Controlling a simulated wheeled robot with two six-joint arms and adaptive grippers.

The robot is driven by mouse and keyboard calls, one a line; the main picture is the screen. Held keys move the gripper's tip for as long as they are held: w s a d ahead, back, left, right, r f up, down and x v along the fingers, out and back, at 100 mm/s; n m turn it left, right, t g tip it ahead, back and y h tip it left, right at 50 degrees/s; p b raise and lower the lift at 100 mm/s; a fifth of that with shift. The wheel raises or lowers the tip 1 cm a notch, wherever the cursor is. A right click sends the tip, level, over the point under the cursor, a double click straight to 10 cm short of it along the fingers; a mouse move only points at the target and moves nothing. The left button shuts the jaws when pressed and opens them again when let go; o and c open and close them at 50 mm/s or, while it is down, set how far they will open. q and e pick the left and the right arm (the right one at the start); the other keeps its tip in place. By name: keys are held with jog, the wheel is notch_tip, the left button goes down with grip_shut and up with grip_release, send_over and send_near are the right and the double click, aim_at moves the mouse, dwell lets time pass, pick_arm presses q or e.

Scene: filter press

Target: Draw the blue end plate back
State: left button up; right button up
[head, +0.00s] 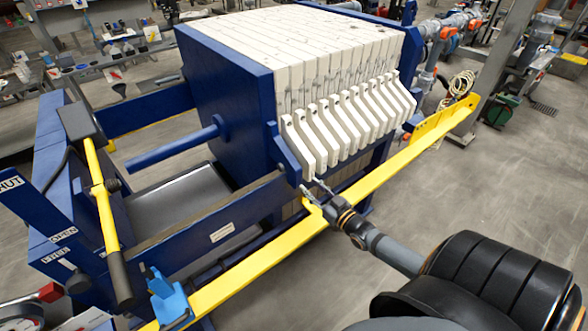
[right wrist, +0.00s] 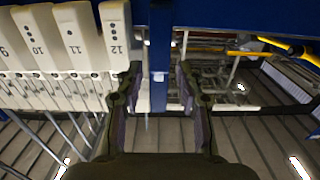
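The blue end plate (head: 228,85) stands upright against the near end of the white plate stack (head: 300,45). A blue arm sticks out at its lower right side, and a blue upright bar (right wrist: 159,50) shows in the right wrist view. My right gripper (head: 308,190) is at that side of the plate. In the right wrist view its fingers (right wrist: 159,90) are open, one on each side of the blue bar, with a gap to each. White plates numbered 10, 11 and 12 (right wrist: 115,35) are left of it. My left gripper is not in view.
A yellow rail (head: 400,150) runs along the press's near side, just below my right gripper, with a light blue bracket (head: 168,298) on it. A blue rod (head: 172,148) points at the end plate. A yellow lever (head: 103,195) stands by OPEN and SHUT labels. The tray area behind the plate is empty.

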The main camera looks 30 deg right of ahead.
aim_at(299, 177)
jog(key=w, duration=0.2)
jog(key=w+b, duration=0.1)
jog(key=w, duration=0.2)
jog(key=w+b, duration=0.1)
jog(key=w, duration=0.2)
jog(key=shift+w+a+f, duration=0.15)
jog(key=shift+w+a, duration=0.1)
jog(key=shift+a, duration=0.1)
jog(key=shift+w, duration=0.4)
grip_shut()
